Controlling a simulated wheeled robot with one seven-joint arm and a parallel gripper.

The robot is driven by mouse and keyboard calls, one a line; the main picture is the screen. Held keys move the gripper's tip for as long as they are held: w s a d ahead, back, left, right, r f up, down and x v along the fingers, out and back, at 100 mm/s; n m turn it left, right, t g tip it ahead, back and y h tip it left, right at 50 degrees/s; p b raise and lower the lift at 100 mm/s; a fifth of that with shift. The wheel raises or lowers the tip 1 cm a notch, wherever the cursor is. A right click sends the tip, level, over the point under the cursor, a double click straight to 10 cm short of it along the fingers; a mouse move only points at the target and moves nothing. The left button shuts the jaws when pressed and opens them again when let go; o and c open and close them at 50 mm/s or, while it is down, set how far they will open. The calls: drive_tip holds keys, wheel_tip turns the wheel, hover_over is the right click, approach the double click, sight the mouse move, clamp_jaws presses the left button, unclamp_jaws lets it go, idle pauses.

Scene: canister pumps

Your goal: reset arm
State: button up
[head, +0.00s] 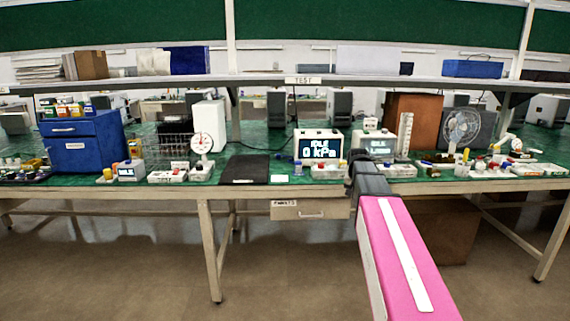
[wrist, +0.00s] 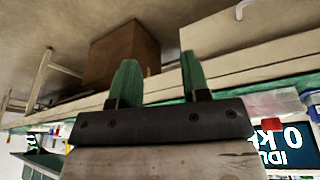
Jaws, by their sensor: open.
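My arm reaches forward from the lower right of the head view, its dark end in front of the bench edge. In the wrist view my gripper (wrist: 160,80) has two green fingers spread wide apart with nothing between them. The wrist picture looks upside down. In the head view the fingertips are too small to make out. A white display unit (head: 319,147) reading "IDLE 0 kPa" stands on the bench just left of my arm's end. Part of its screen also shows mirrored or inverted in the wrist view (wrist: 285,145).
The green-topped bench (head: 225,190) is crowded. A blue drawer box (head: 80,142) stands left, a dial gauge (head: 202,145) and black mat (head: 246,169) left of centre, a fan (head: 466,130) right. A shelf (head: 270,79) runs above. A drawer (head: 310,209) hangs below. Floor in front is clear.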

drive_tip(key=s+a+f+n+g, duration=0.1)
drive_tip(key=s+a+f, duration=0.2)
drive_tip(key=s+f, duration=0.4)
drive_tip(key=s+a+f+n+g+y, duration=0.1)
drive_tip(key=s+a+f, duration=0.2)
drive_tip(key=s+f, duration=0.5)
drive_tip(key=s+a+f+n+g, duration=0.1)
drive_tip(key=s+a+f, duration=0.3)
drive_tip(key=s+f, duration=0.4)
drive_tip(key=shift+s+f+n, duration=0.15)
drive_tip(key=shift+s+n, duration=0.1)
drive_tip(key=shift+n, duration=0.15)
